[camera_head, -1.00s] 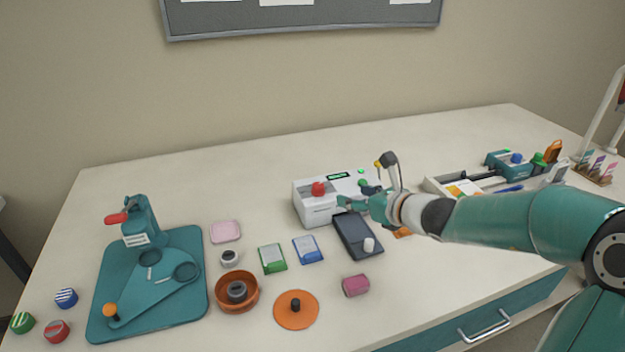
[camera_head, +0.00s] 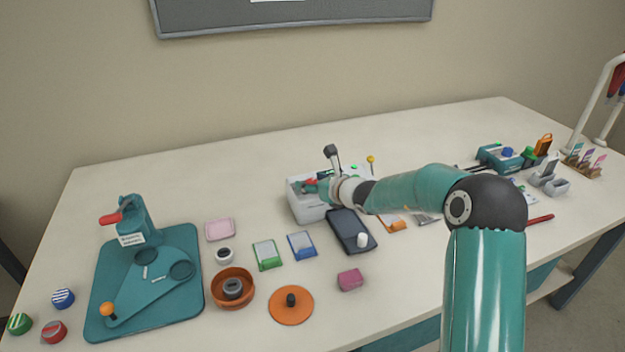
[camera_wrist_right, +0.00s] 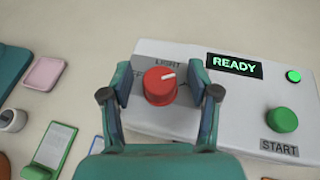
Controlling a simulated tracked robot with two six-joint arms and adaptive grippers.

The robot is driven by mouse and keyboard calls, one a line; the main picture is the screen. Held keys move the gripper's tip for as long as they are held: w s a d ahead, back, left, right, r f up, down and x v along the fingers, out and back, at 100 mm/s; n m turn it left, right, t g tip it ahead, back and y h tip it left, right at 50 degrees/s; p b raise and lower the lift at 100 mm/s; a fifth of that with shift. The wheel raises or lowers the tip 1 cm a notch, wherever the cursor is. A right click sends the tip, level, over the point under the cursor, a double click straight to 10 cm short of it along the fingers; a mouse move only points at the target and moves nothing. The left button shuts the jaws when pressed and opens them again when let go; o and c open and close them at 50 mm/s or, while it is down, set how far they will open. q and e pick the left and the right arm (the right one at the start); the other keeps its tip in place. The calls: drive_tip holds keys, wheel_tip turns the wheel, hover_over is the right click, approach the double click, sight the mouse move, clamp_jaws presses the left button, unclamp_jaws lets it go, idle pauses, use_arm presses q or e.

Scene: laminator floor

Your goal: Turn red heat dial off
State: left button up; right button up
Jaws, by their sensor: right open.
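The red heat dial (camera_wrist_right: 160,86) sits on top of the white laminator (camera_wrist_right: 172,121), with a white pointer mark aimed to the upper right in the right wrist view. Labels beside it read "LIGHT" and a partly covered word. My right gripper (camera_wrist_right: 160,82) is open, with one finger on each side of the dial; contact cannot be told. In the head view my right gripper (camera_head: 318,187) is over the laminator (camera_head: 305,206) and hides much of it; a bit of the red dial (camera_head: 310,182) shows. My left gripper is not in view.
The laminator has a lit "READY" display (camera_wrist_right: 235,66) and a green start button (camera_wrist_right: 282,119). A dark tray with a white knob (camera_head: 350,231) lies in front. Green (camera_head: 267,255) and blue (camera_head: 301,245) card packs lie left of it, near an orange bowl (camera_head: 233,288).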

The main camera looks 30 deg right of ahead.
drive_tip(key=shift+w+f, duration=0.1)
drive_tip(key=shift+w, duration=0.1)
drive_tip(key=c, duration=1)
drive_tip(key=shift+s+d, duration=0.15)
drive_tip(key=shift+d, duration=0.1)
drive_tip(key=shift+c, duration=0.8)
drive_tip(key=shift+a+p, duration=0.15)
drive_tip(key=shift+p, duration=0.15)
drive_tip(key=n+y+p, duration=0.1)
drive_tip(key=p, duration=0.2)
drive_tip(key=n+y+p, duration=0.1)
drive_tip(key=y+p, duration=0.1)
drive_tip(key=p, duration=0.1)
drive_tip(key=n+g+y+p, duration=0.1)
drive_tip(key=n+p, duration=0.1)
drive_tip(key=p, duration=0.2)
drive_tip(key=shift+r+y, duration=0.3)
drive_tip(key=shift+f+n+g+y+p, duration=0.3)
drive_tip(key=shift+n+g+y, duration=0.1)
drive_tip(key=shift+n+y, duration=0.3)
drive_tip(key=shift+a+n+g+y, duration=0.1)
drive_tip(key=shift+n+g+y, duration=0.3)
drive_tip(key=shift+n+y, duration=0.35)
drive_tip(key=shift+y, duration=0.25)
